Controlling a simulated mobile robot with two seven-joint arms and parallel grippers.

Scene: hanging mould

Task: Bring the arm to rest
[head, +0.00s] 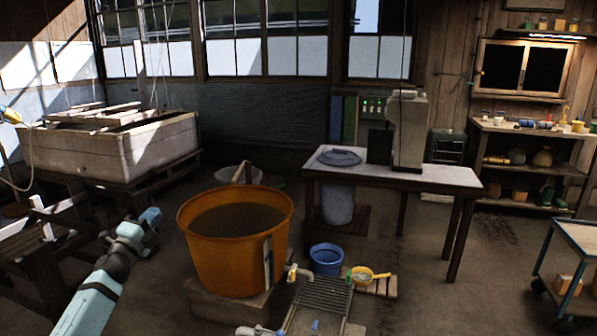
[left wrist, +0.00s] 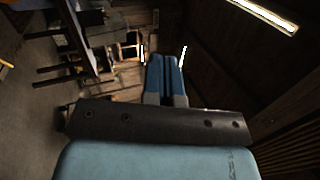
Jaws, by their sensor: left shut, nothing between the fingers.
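My left arm comes in from the lower left in the head view, pale blue with dark joints. Its far end, with my left gripper (head: 150,217), is in the air left of the orange tub (head: 236,262) and apart from it. In the left wrist view the two blue fingers of the left gripper (left wrist: 165,72) lie side by side, shut and empty. My right gripper does not show in either view.
A pale wooden vat (head: 110,150) stands at the back left. A table (head: 440,177) with a grey machine (head: 410,130) stands right of the tub. A blue bucket (head: 326,258) and yellow scoop (head: 369,273) are low in front. A trolley (head: 580,235) is at the right edge.

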